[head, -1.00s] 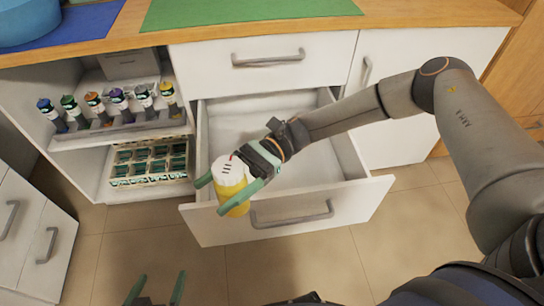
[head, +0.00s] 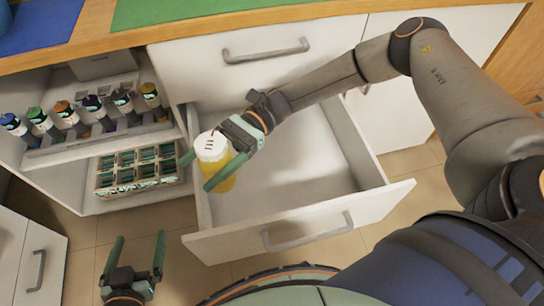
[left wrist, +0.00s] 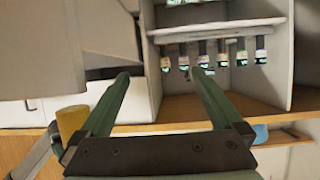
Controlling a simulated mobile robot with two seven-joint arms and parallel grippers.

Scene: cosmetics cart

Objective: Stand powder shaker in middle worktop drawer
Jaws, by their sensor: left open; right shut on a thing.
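The powder shaker (head: 211,147) has a white lid with dark slots and a yellow body. My right gripper (head: 203,171) is shut on it and holds it with the lid up and slightly tilted in the head view, by the left wall of the open drawer. Whether it is above or inside the drawer is hard to tell. The white drawer (head: 300,225) is pulled out and its visible floor is bare. My left gripper (head: 137,240) is open and empty, low at the left, apart from the drawer. The shaker's yellow body also shows in the left wrist view (left wrist: 72,124).
A shut drawer (head: 265,52) sits above the open one. At the left, an open shelf holds a rack of several bottles (head: 90,120), with a crate of dark-green items (head: 138,168) below. The wooden worktop (head: 235,22) carries a green mat and a blue mat.

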